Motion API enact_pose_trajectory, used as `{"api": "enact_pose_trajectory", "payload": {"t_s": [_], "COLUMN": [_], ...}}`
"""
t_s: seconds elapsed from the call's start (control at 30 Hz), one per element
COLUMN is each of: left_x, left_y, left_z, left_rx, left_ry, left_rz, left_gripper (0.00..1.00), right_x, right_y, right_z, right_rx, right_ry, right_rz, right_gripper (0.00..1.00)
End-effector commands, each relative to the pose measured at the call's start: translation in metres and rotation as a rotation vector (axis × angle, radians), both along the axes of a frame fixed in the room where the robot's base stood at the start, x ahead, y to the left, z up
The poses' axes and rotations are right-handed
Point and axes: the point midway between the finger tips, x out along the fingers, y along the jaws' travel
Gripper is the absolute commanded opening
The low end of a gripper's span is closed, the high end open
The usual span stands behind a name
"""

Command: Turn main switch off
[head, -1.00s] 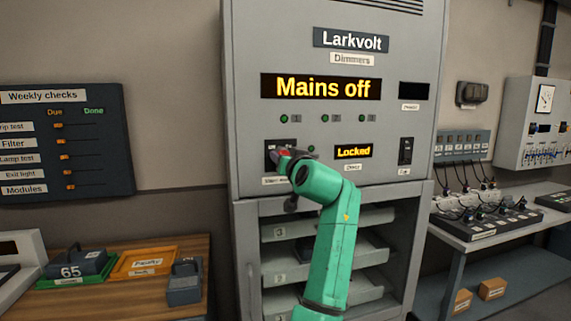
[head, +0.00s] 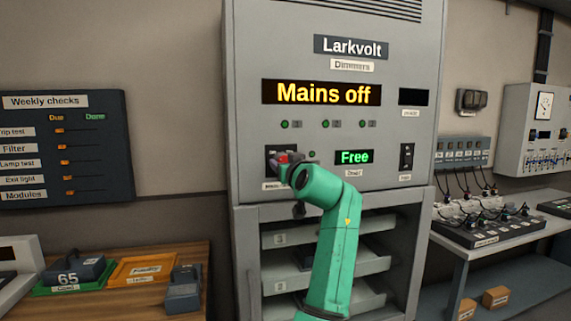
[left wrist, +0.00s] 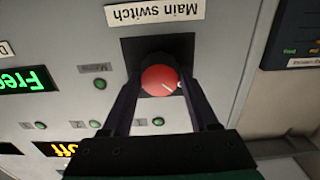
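The main switch is a round red knob (left wrist: 161,80) on a black plate on the cabinet front; a white mark on its face points to the lower right in the upside-down left wrist view. A "Main switch" label (left wrist: 155,11) is beside it. The knob also shows partly in the head view (head: 283,158). My left gripper (left wrist: 162,88) is at the knob, with one finger on each side; the fingers look spread, and any contact is hard to judge. The big display (head: 321,93) reads "Mains off" and the small display (head: 354,157) reads "Free". My right gripper is not in view.
A black rocker switch (head: 407,156) is right of the small display. Open shelves (head: 370,263) lie below the panel, behind my left arm. A wooden table (head: 120,300) with trays is at the left, and a bench (head: 480,235) with plugged cables at the right.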

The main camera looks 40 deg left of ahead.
Motion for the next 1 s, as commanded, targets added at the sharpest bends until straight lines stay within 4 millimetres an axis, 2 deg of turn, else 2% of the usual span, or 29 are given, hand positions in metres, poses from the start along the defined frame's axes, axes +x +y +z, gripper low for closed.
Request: {"api": "enact_pose_trajectory", "payload": {"t_s": [0.07,0.37,0.47,0.57,0.8,1.0], "left_x": [0.0,0.0,-0.005,-0.017,-0.058,-0.079], "left_y": [0.0,-0.001,-0.01,-0.027,-0.086,-0.115], "left_z": [-0.001,0.0,-0.002,-0.005,-0.006,-0.003], "left_rx": [0.0,0.002,0.003,0.0,0.0,0.0], "left_ry": [0.001,0.001,-0.001,-0.004,-0.001,0.001], "left_rz": [0.0,0.0,-0.003,-0.004,-0.004,-0.001], "left_gripper": [0.87,0.87,0.87,0.87,0.87,0.87], "right_x": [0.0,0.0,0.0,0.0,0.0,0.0], "right_y": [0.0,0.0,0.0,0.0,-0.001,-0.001], "right_z": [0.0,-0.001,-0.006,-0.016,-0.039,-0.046], "right_rx": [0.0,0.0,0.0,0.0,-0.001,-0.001], "right_ry": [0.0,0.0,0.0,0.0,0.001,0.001], "right_rz": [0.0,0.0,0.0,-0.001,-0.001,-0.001], "right_gripper": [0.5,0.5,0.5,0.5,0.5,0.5]}}
